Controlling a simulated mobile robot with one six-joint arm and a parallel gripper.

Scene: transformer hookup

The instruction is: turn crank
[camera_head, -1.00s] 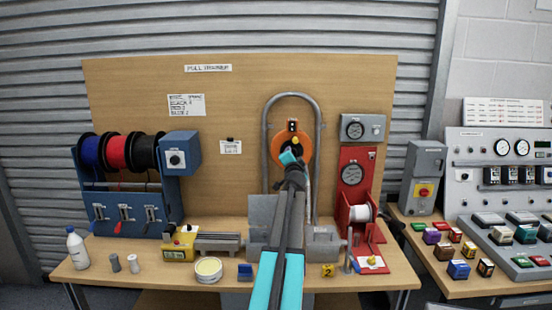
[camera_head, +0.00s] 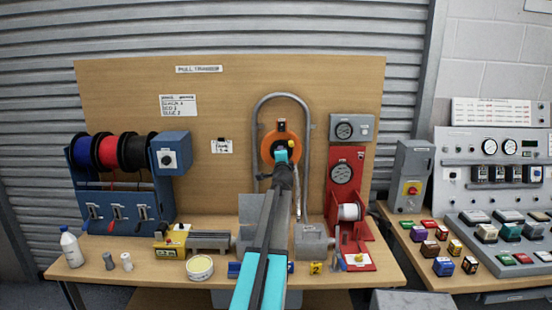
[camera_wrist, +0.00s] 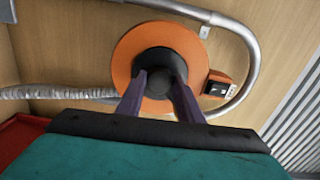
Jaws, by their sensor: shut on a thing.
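The crank is an orange disc (camera_head: 271,149) with a black hub, mounted on the wooden back board inside a bent grey pipe. In the wrist view the orange disc (camera_wrist: 125,72) fills the upper middle. Its black round knob (camera_wrist: 168,58) stands out towards me. My gripper (camera_wrist: 160,86) has its two dark fingers on either side of this knob, shut on it. In the head view my gripper (camera_head: 281,160) reaches the lower middle of the disc, and my arm hides part of it. An orange block with a black and white face (camera_wrist: 217,88) sits at the disc's right edge in the wrist view.
The bent grey pipe (camera_head: 308,130) frames the crank closely. A red stand with a gauge (camera_head: 342,173) is just right of it. A blue rack with wire spools (camera_head: 122,200) stands at the left. A control panel (camera_head: 500,150) is at the right.

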